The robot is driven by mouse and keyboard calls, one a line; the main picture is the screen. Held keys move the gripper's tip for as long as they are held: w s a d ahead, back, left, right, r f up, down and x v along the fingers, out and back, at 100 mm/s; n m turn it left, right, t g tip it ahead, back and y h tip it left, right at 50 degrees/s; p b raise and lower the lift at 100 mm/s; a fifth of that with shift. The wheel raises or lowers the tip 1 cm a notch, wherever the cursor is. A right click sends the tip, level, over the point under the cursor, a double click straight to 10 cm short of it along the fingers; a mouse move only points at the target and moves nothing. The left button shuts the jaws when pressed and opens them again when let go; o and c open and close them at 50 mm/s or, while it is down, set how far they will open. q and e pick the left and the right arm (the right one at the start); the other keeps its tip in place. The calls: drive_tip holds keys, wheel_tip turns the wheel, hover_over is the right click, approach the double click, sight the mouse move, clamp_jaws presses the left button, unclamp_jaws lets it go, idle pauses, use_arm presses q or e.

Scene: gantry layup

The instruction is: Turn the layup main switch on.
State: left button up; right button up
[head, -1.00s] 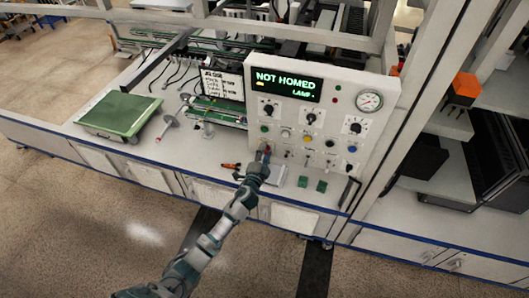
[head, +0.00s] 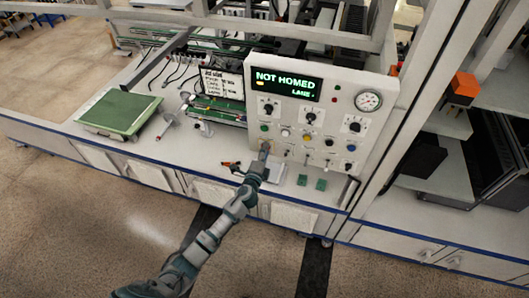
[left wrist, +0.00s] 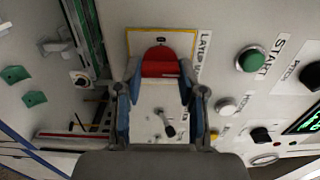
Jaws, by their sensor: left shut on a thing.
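The layup main switch (left wrist: 160,60) shows in the left wrist view as a red handle on a white plate with a yellow border, beside a label starting "LAYUP". My left gripper (left wrist: 160,78) has its two blue-padded fingers on either side of the red handle and is shut on it. In the head view my left gripper (head: 264,152) reaches the lower left of the white control panel (head: 285,107) and hides the switch there. The panel display (head: 287,84) reads "NOT HOMED". My right gripper is not in view.
A green START button (left wrist: 251,60) and other buttons and knobs sit close by on the panel. A toggle lever (left wrist: 167,124) shows between my fingers. A green mat (head: 118,112) lies on the bench at left. Two small green blocks (head: 302,180) lie below the panel.

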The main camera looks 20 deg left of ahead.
use_arm(q)
drive_tip(key=shift+f, duration=0.15)
drive_tip(key=o, duration=1.1)
drive_tip(key=shift+o, duration=0.2)
drive_tip(key=shift+w, duration=0.2)
drive_tip(key=shift+s, duration=0.15)
drive_tip(key=s, duration=1.1)
drive_tip(key=shift+s+a, duration=0.2)
drive_tip(key=shift+s, duration=0.15)
drive_tip(key=shift+f, duration=0.1)
